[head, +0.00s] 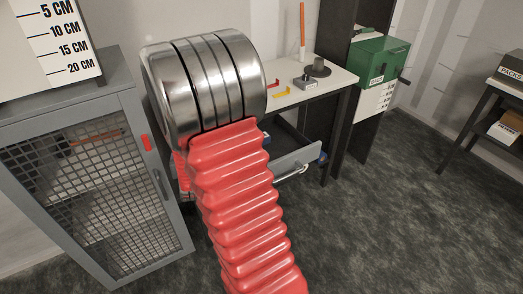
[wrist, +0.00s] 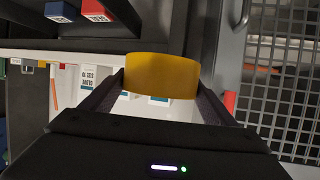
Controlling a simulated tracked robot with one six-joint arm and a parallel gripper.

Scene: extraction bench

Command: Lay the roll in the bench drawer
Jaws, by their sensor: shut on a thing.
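A yellow-orange roll (wrist: 162,72) is held between the two dark fingers of my gripper (wrist: 162,85) in the wrist view. The gripper is shut on its sides, and the roll looks clear of any surface. In the head view my own arm hides the gripper and the roll. The bench drawer (head: 312,158) stands pulled out under the bench top, with a handle on its front. My arm covers its left part, and I cannot see clearly what lies inside.
A grey mesh-door cabinet (head: 100,190) stands at the left, close beside the drawer. The white bench top (head: 335,78) carries several small items, including a black stand (head: 318,69). A green box (head: 378,60) is behind it.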

